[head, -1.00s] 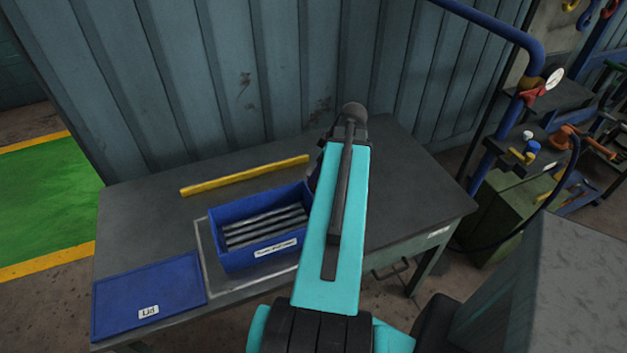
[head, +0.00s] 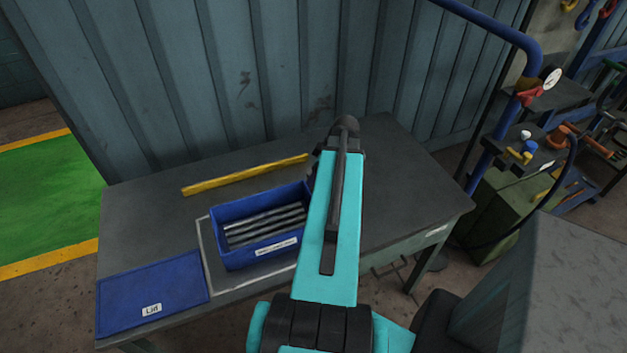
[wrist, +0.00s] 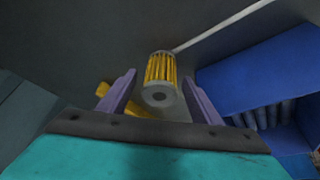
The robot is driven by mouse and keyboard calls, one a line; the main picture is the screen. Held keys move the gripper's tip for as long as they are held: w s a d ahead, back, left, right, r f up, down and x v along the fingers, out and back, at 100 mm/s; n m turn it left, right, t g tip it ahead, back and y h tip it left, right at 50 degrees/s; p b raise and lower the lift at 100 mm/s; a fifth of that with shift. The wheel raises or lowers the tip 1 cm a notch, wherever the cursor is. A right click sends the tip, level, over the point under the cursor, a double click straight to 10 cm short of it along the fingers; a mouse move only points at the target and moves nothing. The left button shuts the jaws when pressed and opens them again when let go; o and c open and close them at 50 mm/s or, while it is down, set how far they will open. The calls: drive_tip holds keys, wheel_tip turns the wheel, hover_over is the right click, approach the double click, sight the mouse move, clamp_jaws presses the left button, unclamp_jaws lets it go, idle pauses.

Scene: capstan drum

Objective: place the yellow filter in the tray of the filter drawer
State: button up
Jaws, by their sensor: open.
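In the wrist view, the yellow filter (wrist: 161,69), a pleated cylinder with a grey end cap and a dark central hole, is on the dark tabletop. My gripper (wrist: 159,78) is open, with one purple finger at each side of the filter in the picture. I see no contact, and cannot tell how far the fingertips are above or short of it. In the head view my own arm hides the filter and most of the gripper.
A blue bin (head: 238,256) with grey rods stands close by on the bench (head: 410,190); it also shows in the wrist view (wrist: 250,78). A yellow bar (head: 245,175) lies behind it. A blue lid (head: 150,290) lies left. A ribbed wall (head: 200,80) backs the bench.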

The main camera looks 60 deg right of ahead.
drive_tip(key=c, duration=1.3)
drive_tip(key=shift+r, duration=0.15)
drive_tip(key=shift+r+b, duration=0.9)
drive_tip(key=shift+r, duration=0.6)
drive_tip(key=s+d+b, duration=0.1)
drive_tip(key=s, duration=0.4)
drive_tip(key=s+d+r+b, duration=0.1)
drive_tip(key=s+d+b, duration=0.1)
drive_tip(key=s, duration=0.3)
drive_tip(key=s+d+b, duration=0.1)
drive_tip(key=s, duration=0.4)
drive_tip(key=shift+s+d+r+b, duration=0.15)
drive_tip(key=shift+s+r+b, duration=0.05)
drive_tip(key=shift+r+b, duration=0.15)
